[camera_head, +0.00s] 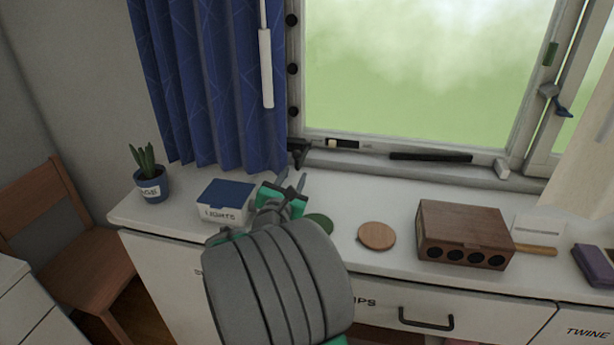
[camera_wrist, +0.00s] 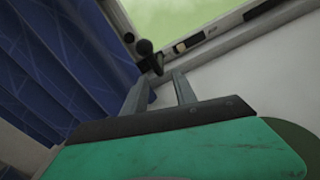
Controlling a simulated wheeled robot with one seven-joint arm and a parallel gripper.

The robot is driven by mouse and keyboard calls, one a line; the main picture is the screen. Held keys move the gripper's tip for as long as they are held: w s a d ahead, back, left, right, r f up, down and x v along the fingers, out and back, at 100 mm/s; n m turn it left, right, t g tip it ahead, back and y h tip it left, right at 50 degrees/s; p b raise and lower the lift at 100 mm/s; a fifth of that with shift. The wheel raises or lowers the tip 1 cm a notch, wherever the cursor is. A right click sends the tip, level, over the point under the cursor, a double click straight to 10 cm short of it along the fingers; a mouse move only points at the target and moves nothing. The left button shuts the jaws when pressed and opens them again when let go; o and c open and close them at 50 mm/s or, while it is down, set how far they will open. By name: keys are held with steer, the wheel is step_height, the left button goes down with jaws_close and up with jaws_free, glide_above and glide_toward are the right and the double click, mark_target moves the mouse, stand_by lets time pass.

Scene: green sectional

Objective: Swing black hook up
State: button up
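A black hook (camera_head: 299,150) sits at the lower left corner of the window frame, by the blue curtain's edge. In the wrist view, a dark piece with a round knob (camera_wrist: 146,48) shows just beyond my fingertips; it looks like this hook. My gripper (camera_head: 292,181) is below the hook in the head view, above the counter's back part. In the wrist view, the two grey fingers of my gripper (camera_wrist: 158,80) are apart, with nothing clearly held between them. The hook's lower end is close to the fingers; I cannot tell whether they touch.
A blue curtain (camera_head: 215,85) hangs just left of the hook. Several round black knobs line the window's left frame. The counter holds a potted plant (camera_head: 152,184), a blue-lidded white box (camera_head: 224,201), a wooden coaster (camera_head: 377,236) and a brown box (camera_head: 465,234).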

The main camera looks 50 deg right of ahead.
mark_target(301, 159)
steer(key=shift+s+d+n, duration=0.1)
steer(key=shift+d+n, duration=0.25)
steer(key=shift+n, duration=0.05)
steer(key=x, duration=0.7)
steer(key=shift+d+r, duration=0.15)
steer(key=shift+d, duration=0.15)
steer(key=shift+w, duration=0.25)
jaws_close()
stand_by(0.5)
